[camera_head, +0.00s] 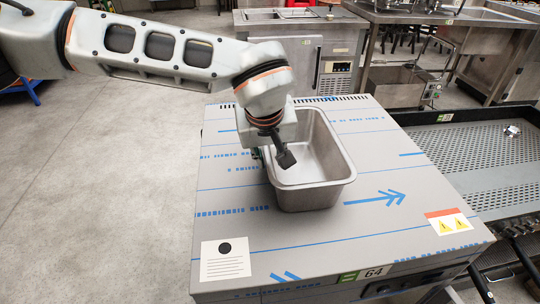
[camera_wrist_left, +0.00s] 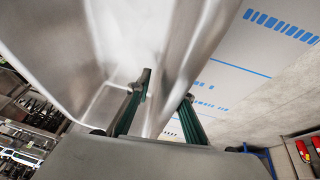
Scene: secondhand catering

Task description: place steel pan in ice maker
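The steel pan (camera_head: 318,160) is a deep rectangular tub standing upright on a film-covered steel top (camera_head: 400,170). My left gripper (camera_head: 275,155) is at the pan's left wall, pointing down. One dark finger shows inside the pan; the other is hidden in the head view. In the left wrist view, the two fingers (camera_wrist_left: 167,95) are apart, with the pan's wall (camera_wrist_left: 185,55) seemingly between them; contact cannot be told. My right gripper is not seen. I cannot tell for certain which unit is the ice maker; a steel cabinet with a control panel (camera_head: 337,68) stands behind.
A black-framed perforated tray (camera_head: 480,155) adjoins the steel top on the right. Dark bars (camera_head: 524,258) stick out at the lower right. A steel table (camera_head: 470,17) stands at the back right. The floor (camera_head: 90,170) on the left is clear.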

